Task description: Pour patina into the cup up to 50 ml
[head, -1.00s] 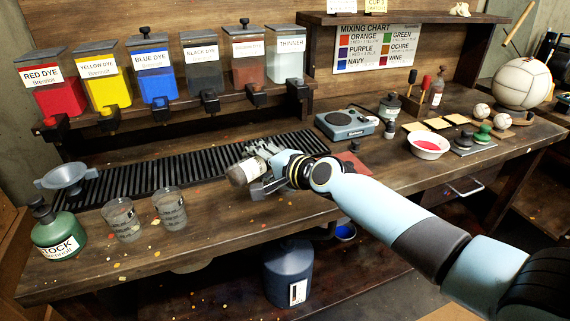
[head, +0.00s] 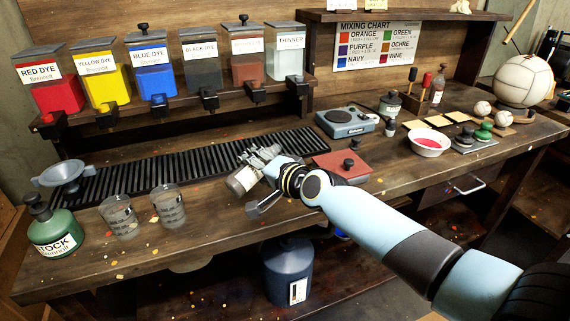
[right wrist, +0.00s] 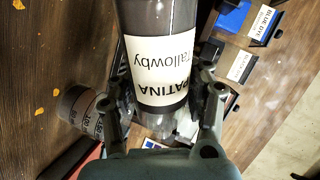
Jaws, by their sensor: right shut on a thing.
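My right gripper (head: 263,176) is shut on the patina bottle (head: 243,180) and holds it tilted above the bench. In the right wrist view the bottle (right wrist: 155,60) is dark with a white label reading PATINA Tallowby, between the fingers of the gripper (right wrist: 164,95). Two clear graduated cups stand upright on the bench, left of the bottle and apart from it: one nearer the left (head: 120,217) and one beside it (head: 168,205). A graduated cup (right wrist: 80,108) also shows in the right wrist view. No liquid stream is visible. My left gripper is not in view.
A green stock bottle (head: 53,228) and a grey funnel (head: 61,173) stand at the left. A black slatted grate (head: 150,172) runs behind the cups, below the dye dispensers (head: 152,70). A scale (head: 347,121) and a reddish slab (head: 341,163) are to the right.

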